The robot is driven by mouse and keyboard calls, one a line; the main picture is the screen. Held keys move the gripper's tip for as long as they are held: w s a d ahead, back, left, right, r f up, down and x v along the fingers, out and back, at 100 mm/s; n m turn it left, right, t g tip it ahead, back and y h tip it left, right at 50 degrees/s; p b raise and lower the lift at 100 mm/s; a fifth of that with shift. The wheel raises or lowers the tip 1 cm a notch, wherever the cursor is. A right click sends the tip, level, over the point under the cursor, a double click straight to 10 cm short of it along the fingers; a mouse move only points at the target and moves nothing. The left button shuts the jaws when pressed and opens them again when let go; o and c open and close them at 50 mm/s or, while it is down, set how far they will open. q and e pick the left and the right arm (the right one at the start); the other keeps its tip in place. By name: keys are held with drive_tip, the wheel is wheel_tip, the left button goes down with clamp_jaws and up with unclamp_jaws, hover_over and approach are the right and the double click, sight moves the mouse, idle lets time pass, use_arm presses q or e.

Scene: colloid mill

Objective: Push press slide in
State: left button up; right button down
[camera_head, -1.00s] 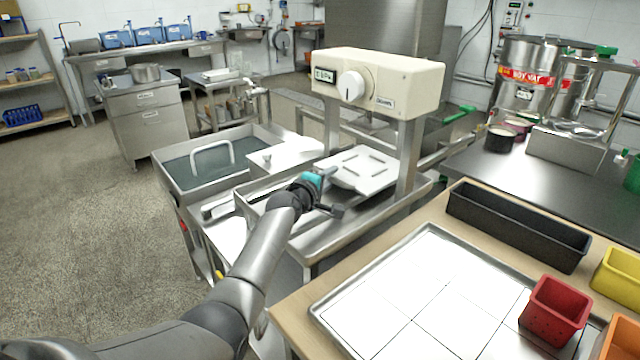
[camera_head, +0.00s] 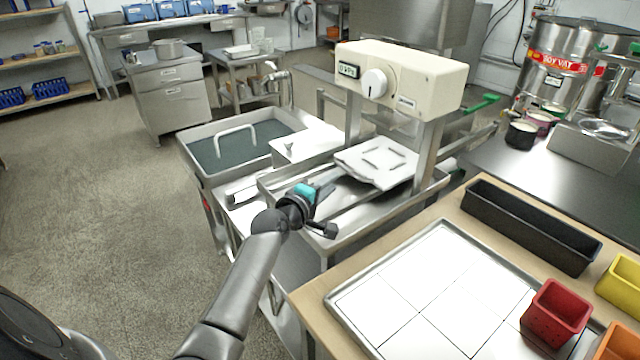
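The press (camera_head: 403,80) has a cream head with a dial on two steel posts. Its slide carries a flat white, cloth-like square (camera_head: 378,162) with several slots, lying between and slightly in front of the posts, below the head. Steel rails (camera_head: 352,203) run from under it toward the near left over a steel tray. My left gripper (camera_head: 325,189), dark with a teal band, is at the near-left end of the rails, apart from the white square. Its fingertips are small and partly hidden, so its opening and any contact with the slide are unclear. My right gripper is out of view.
A water-filled sink (camera_head: 240,140) stands left of the press. On the right, a wooden table (camera_head: 453,212) holds a white-tiled tray (camera_head: 338,302), a long black bin (camera_head: 530,226), and red (camera_head: 556,313) and yellow bins. Open floor lies on the left.

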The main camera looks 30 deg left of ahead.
use_arm(q)
drive_tip(key=s, duration=0.3)
drive_tip(key=shift+s+r+p, duration=0.1)
drive_tip(key=shift+r+p, duration=0.25)
drive_tip(key=shift+p, duration=0.05)
drive_tip(key=shift+s, duration=0.4)
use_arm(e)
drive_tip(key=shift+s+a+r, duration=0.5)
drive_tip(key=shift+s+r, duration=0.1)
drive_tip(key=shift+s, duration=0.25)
